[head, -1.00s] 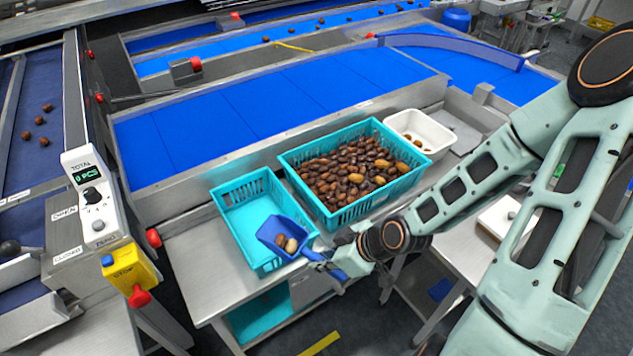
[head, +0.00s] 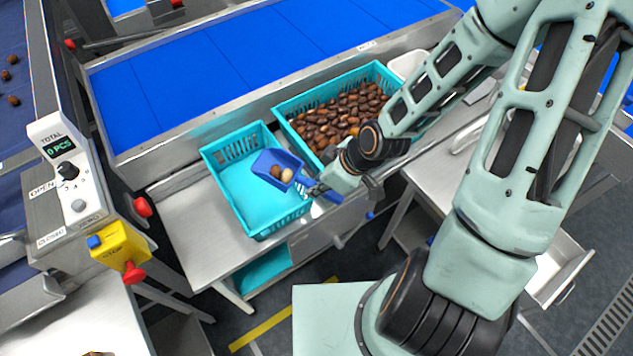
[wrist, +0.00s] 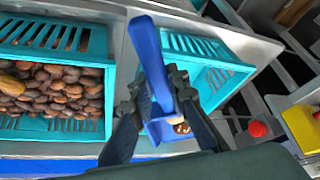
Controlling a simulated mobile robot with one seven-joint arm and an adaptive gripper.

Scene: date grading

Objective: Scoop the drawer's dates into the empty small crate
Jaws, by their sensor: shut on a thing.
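My gripper (head: 318,188) is shut on the handle of a blue scoop (head: 262,160). The wrist view also shows the gripper (wrist: 156,98) around the blue handle (wrist: 150,50). The scoop holds a brown date (head: 275,171) and a pale tan date (head: 287,175). It is over the right part of the small teal crate (head: 222,150); whether it touches the crate is unclear. The crate's visible floor is bare. An open metal drawer (head: 572,282) shows at the lower right, partly hidden behind my arm; I see no dates in its visible part.
A larger teal crate (head: 290,104) full of mostly brown dates stands close to the right of the small crate. A white tub (head: 408,62) is behind it, partly covered by my arm. A control box (head: 70,175) and yellow stop box (head: 120,243) stand left.

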